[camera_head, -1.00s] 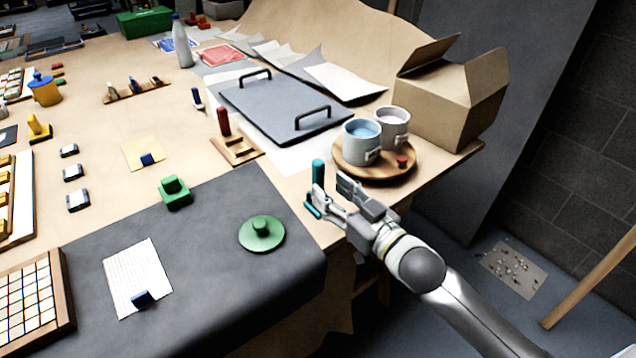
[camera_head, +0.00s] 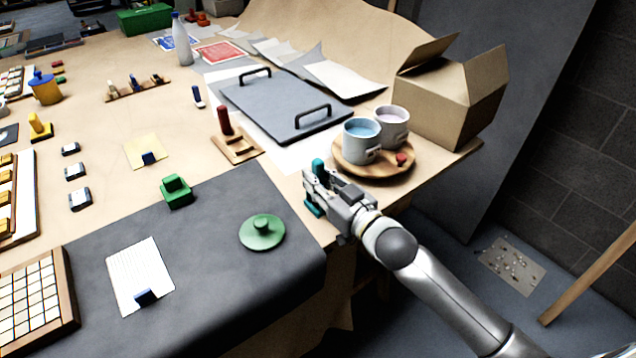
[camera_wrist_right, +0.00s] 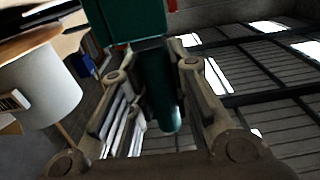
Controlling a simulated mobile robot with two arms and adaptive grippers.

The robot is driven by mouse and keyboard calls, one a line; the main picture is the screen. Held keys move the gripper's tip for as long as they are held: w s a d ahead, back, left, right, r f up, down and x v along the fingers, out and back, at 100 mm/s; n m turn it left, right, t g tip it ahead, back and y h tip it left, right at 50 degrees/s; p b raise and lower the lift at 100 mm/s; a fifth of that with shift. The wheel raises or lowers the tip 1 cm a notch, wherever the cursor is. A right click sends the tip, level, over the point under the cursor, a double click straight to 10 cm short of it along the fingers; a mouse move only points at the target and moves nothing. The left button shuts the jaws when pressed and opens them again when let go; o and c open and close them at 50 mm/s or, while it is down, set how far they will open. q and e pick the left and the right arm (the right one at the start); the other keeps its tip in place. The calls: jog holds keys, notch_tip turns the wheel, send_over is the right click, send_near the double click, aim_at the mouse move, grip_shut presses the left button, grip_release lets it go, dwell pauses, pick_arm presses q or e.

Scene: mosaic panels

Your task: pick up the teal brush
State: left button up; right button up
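The teal brush (camera_head: 318,166) stands upright near the front right edge of the table, with its base (camera_head: 313,210) low beside the dark mat. My right gripper (camera_head: 320,186) is around its handle, with the fingers closed in on it. In the right wrist view the teal handle (camera_wrist_right: 160,95) sits between the two fingers (camera_wrist_right: 155,65), and the wider teal base (camera_wrist_right: 130,22) shows at the top. The fingers hide part of the handle in the head view. My left gripper is not in view.
A round wooden tray (camera_head: 372,172) with two mugs (camera_head: 362,142) stands close behind the gripper. A cardboard box (camera_head: 450,105) is at the right. A green round-knobbed disc (camera_head: 262,233) lies on the dark mat (camera_head: 210,270) to the left.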

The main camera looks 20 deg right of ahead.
grip_shut()
jog(key=shift+r, duration=0.15)
